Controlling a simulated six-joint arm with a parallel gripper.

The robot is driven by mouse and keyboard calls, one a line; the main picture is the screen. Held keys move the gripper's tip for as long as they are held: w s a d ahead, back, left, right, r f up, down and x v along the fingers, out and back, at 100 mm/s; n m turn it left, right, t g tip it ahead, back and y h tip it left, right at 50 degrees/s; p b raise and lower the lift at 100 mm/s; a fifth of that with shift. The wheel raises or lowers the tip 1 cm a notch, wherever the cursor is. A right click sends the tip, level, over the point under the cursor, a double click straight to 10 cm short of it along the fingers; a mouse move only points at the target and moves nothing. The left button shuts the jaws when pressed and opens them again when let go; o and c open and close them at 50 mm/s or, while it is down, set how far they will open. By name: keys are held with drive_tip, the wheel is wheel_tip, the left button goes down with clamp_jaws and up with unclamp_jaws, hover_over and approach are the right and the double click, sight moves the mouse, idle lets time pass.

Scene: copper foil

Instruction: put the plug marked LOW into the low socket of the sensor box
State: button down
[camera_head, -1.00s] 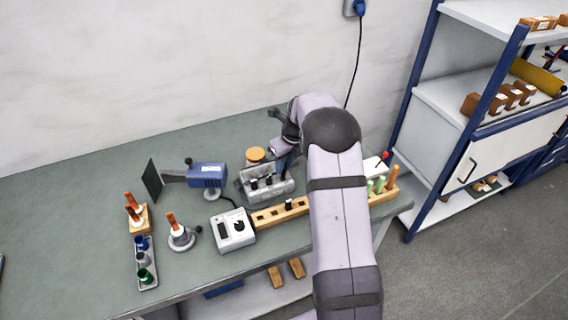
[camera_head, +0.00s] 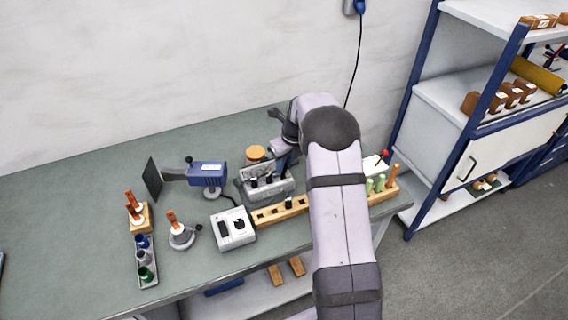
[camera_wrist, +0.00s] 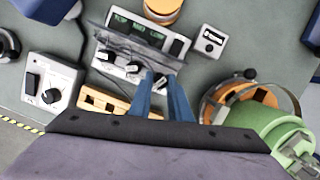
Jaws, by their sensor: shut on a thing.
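The sensor box (camera_wrist: 170,43) is grey, with a dark panel of small green lettering, at the upper middle of the wrist view. It also shows in the head view (camera_head: 282,188). Two plugs with dark and white tops stand in a row along its front, one at the left (camera_wrist: 106,55) and one in the middle (camera_wrist: 133,68). My gripper (camera_wrist: 163,84) points down at the right end of this row, its blue fingers shut on a plug (camera_wrist: 160,79). The fingers hide most of that plug; its marking and how deep it sits cannot be told.
A wooden block with holes (camera_head: 265,217) runs along the front of the sensor box. A grey box with a black knob (camera_head: 233,230) stands to the left. An orange-topped jar (camera_head: 255,153) is behind. A small white label box (camera_wrist: 208,41) is to the right.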

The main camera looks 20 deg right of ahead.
drive_tip(key=shift+f, duration=0.2)
drive_tip(key=shift+f, duration=0.35)
drive_tip(key=shift+f+b, duration=0.4)
drive_tip(key=shift+f, duration=0.05)
idle(0.4)
drive_tip(key=c, duration=1.3)
unclamp_jaws()
drive_tip(key=shift+o, duration=0.2)
drive_tip(key=shift+s+f, duration=0.1)
drive_tip(key=shift+r+p, duration=0.4)
drive_tip(key=shift+r, duration=0.4)
